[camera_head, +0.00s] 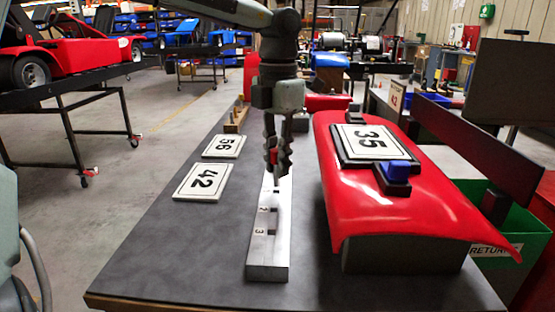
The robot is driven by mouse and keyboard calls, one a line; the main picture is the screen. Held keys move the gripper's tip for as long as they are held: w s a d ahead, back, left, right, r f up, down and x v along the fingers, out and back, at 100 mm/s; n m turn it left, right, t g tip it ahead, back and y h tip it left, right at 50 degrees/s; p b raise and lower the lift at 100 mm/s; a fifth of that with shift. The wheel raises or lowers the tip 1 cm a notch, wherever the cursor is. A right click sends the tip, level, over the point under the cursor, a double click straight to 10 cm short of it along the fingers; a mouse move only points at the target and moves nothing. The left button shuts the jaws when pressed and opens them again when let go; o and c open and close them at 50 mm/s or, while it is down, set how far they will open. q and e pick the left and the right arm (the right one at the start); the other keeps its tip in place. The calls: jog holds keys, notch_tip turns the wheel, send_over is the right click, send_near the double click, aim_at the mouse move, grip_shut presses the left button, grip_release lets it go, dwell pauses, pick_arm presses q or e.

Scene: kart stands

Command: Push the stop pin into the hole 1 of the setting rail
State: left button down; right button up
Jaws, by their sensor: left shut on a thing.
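The setting rail (265,248) is a long silver bar on the dark table, running away from me. The marks 3 and 2 show beside dark holes on its near half. My left gripper (277,165) points straight down over the farther part of the rail. It is shut on the stop pin (273,157), of which only a small red part shows between the fingers. A dark spot shows on the rail just below the fingertips; I cannot tell whether the pin touches it. The mark of hole 1 is not readable. My right gripper is not in view.
A red body panel (440,205) with a "35" plate (366,141) and a blue-topped clamp (397,170) stands right of the rail. Plates "42" (202,181) and "56" (224,146) lie left. A wooden block (236,122) stands behind. The table's left front (180,260) is clear.

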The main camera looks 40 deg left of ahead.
aim_at(277, 185)
pick_arm(q)
jog(key=shift+f+b, duration=1.4)
jog(key=shift+f, duration=0.35)
jog(key=c, duration=1.4)
grip_release()
notch_tip(277, 185, up, 12)
